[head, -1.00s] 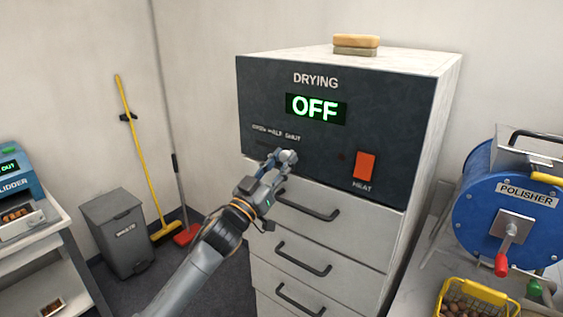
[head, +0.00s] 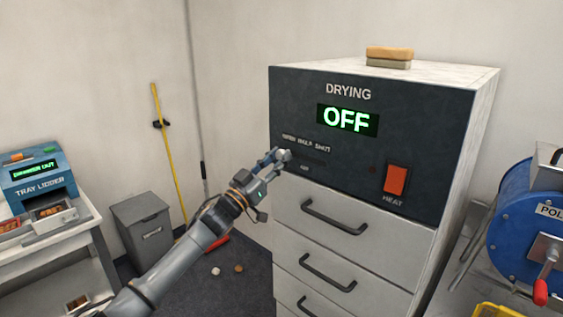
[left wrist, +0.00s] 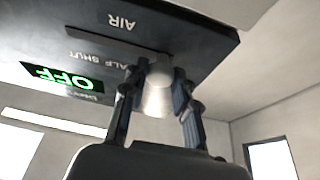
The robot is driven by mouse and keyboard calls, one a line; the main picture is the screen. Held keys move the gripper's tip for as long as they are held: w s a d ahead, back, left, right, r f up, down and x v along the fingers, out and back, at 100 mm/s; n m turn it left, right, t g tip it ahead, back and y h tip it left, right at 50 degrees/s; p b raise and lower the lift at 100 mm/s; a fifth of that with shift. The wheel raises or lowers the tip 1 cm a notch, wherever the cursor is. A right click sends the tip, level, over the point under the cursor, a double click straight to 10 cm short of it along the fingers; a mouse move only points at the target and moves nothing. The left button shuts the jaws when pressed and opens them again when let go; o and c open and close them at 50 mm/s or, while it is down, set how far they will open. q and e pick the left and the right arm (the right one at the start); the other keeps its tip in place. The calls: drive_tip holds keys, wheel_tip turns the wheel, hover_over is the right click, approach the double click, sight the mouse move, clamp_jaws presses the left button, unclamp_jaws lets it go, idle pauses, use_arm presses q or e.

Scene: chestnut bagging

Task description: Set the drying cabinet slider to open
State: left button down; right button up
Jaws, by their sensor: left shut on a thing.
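The drying cabinet (head: 350,190) stands right of centre, with a dark panel, a green OFF display (head: 347,120) and a slider scale reading OPEN, HALF, SHUT (head: 306,144). My left gripper (head: 278,157) is at the left end of the slider slot, under the OPEN word. In the left wrist view, its two fingers (left wrist: 157,82) are shut around the pale round slider knob (left wrist: 158,97). There the panel appears upside down; HALF SHUT shows partly and OPEN is hidden behind the knob and fingers. My right gripper is not in view.
A red HEAT switch (head: 396,180) sits right of the slider, and drawers with dark handles (head: 334,218) lie below. A blue polisher (head: 515,225) stands at the right. A tray lidder (head: 40,180), a grey bin (head: 145,232) and a yellow-handled broom (head: 168,150) are at the left.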

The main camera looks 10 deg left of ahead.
use_arm(q)
drive_tip(key=c, duration=1.1)
unclamp_jaws()
drive_tip(key=shift+w+a, duration=0.15)
drive_tip(key=shift+a, duration=0.05)
drive_tip(key=shift+o, duration=0.4)
drive_tip(key=shift+s+a+f, duration=0.15)
drive_tip(key=shift+s, duration=0.05)
drive_tip(key=v, duration=1.1)
drive_tip(key=shift+a, duration=0.15)
drive_tip(key=shift+s+f, duration=0.1)
drive_tip(key=shift+f, duration=0.05)
